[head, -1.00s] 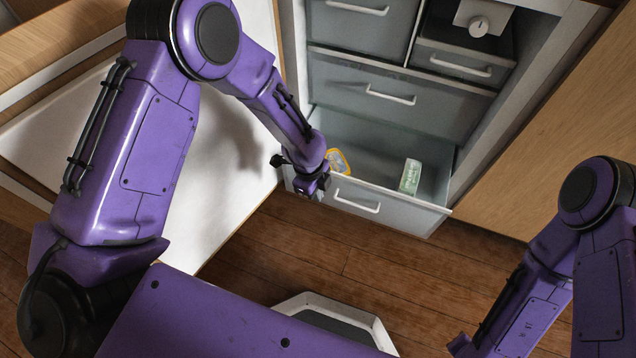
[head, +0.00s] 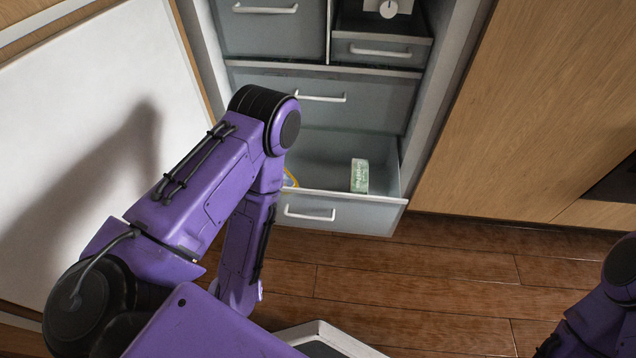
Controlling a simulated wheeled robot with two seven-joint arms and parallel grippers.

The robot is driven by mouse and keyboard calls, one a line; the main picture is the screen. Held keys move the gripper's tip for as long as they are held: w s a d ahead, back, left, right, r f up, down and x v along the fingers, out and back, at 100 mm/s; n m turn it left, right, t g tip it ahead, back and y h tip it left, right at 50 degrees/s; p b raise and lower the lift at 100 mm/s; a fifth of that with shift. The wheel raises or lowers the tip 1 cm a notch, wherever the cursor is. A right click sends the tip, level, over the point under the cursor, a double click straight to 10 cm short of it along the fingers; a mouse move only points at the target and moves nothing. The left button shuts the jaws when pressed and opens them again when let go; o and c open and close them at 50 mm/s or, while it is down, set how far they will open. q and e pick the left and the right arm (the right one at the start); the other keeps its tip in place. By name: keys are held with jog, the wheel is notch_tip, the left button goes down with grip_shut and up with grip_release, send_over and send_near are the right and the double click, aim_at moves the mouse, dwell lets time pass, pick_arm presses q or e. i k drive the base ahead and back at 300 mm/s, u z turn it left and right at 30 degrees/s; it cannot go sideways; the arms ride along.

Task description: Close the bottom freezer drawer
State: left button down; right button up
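The bottom freezer drawer (head: 360,215) stands pulled out of the freezer, with a grey front and a white bar handle (head: 310,214). A green and white box (head: 359,176) stands inside it on the right. A yellow-rimmed item (head: 290,178) lies inside at the left, mostly hidden by my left arm. My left arm rises to its elbow in front of the drawer's left side, then its forearm hangs down in front of the floor. My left gripper is hidden below the forearm. Only part of my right arm shows at the lower right; its gripper is out of sight.
The white open freezer door (head: 90,150) fills the left. A wooden cabinet panel (head: 510,120) stands right of the freezer. The wooden floor (head: 430,270) is clear in front and to the right.

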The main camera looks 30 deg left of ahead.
aim_at(319, 160)
jog(key=z, duration=1.35)
jog(key=i, duration=0.75)
jog(key=u, duration=3.2)
